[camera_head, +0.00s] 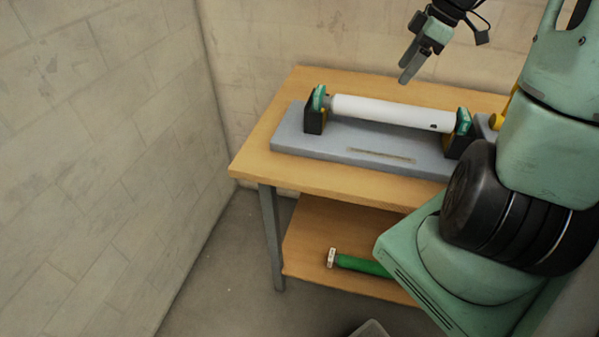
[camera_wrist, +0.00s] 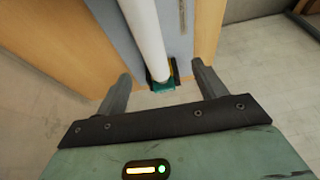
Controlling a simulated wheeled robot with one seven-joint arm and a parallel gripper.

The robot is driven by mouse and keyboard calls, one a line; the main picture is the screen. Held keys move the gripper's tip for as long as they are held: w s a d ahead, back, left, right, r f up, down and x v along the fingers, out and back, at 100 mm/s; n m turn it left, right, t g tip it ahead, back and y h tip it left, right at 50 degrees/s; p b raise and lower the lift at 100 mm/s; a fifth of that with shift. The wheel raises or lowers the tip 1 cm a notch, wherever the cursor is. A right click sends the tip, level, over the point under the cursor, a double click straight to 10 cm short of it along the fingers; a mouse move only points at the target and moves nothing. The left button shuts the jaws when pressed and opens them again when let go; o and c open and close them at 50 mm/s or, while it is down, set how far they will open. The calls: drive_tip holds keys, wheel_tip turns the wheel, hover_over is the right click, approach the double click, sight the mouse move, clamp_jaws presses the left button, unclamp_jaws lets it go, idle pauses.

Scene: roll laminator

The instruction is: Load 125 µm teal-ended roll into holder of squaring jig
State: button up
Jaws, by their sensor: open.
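The white roll (camera_head: 390,111) lies lengthwise between two black end stands of the squaring jig (camera_head: 300,140), a grey plate on the table. A teal piece shows at its left end (camera_head: 319,98) and another at its right end (camera_head: 463,121). I cannot tell how deep the roll sits in the stands. My gripper (camera_head: 408,74) is open and empty, raised above the back of the table, apart from the roll. In the wrist view, the roll (camera_wrist: 146,35) runs down to a teal end (camera_wrist: 162,84) that appears between my open fingers (camera_wrist: 162,88); no contact shows.
The wooden table (camera_head: 262,158) stands near walls at the left and back. A green roll (camera_head: 362,264) with a pale end lies on its lower shelf (camera_head: 312,235). A yellow part (camera_head: 510,100) shows at the right, partly hidden by my arm. The table's left front corner is clear.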

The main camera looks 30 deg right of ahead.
drive_tip(key=a+f+g, duration=0.2)
drive_tip(key=a+g, duration=0.1)
drive_tip(key=a, duration=2.2)
drive_tip(key=s+a+f+h, duration=0.2)
drive_tip(key=s+a, duration=1.3)
drive_tip(key=shift+a, duration=0.3)
